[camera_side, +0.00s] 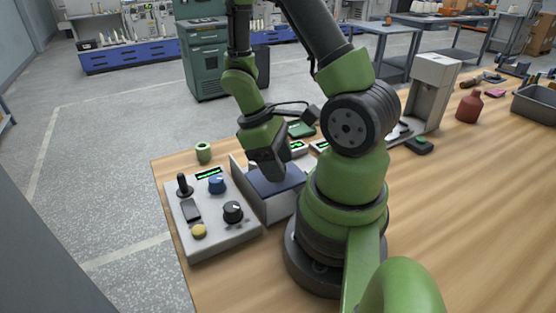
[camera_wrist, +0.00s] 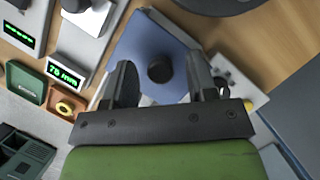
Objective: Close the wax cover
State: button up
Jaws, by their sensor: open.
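The wax cover appears to be the blue panel (camera_side: 278,182) on a grey box (camera_side: 285,208) in the side view. It also shows in the wrist view as a blue plate (camera_wrist: 150,41) with a round black knob (camera_wrist: 160,69). My gripper (camera_side: 270,175) points down over the blue panel. In the wrist view my gripper (camera_wrist: 162,78) is open, with one finger on each side of the knob. I cannot tell whether the fingers touch it. The cover's hinge and how far it stands open are not clear, as my gripper hides part of it.
A control panel (camera_side: 245,238) with knobs and a joystick stands left of the box. A green cup (camera_side: 203,153) is behind it. Small displays (camera_wrist: 65,75) and trays (camera_wrist: 25,80) lie close by.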

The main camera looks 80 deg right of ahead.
grip_shut()
jog(key=w+d, duration=0.7)
jog(key=shift+w, duration=0.1)
jog(key=shift+d, duration=0.1)
grip_release()
jog(key=v, duration=1)
